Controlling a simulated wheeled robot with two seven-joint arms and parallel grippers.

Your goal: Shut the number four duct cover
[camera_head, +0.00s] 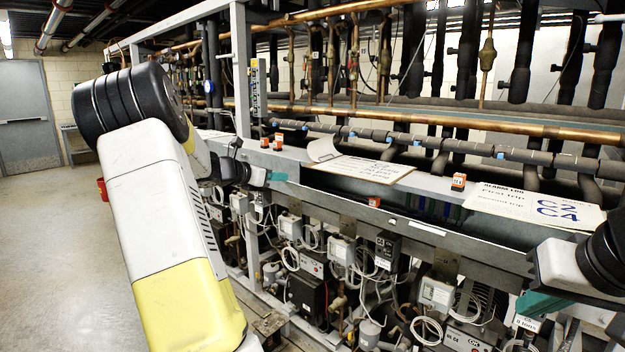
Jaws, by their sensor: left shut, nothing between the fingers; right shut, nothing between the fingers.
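A long grey metal duct (340,200) runs along the front of the rack. Its middle stretch is open along the top, and dark space with some coloured wiring (440,209) shows inside. I cannot read a number four on any cover, so I cannot tell which cover it is. My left gripper (274,177) has teal fingertips and is shut and empty, near the duct's front edge at the left end of the opening. My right gripper (538,304) is shut and empty, low in front of the duct at the right.
Papers (362,168) and an alarm log sheet (535,207) lie on top of the duct. Small orange-topped blocks (458,181) stand there too. Below hang control boxes (308,297) and coiled cables. Copper pipes (440,121) run behind. Open floor (60,260) lies at the left.

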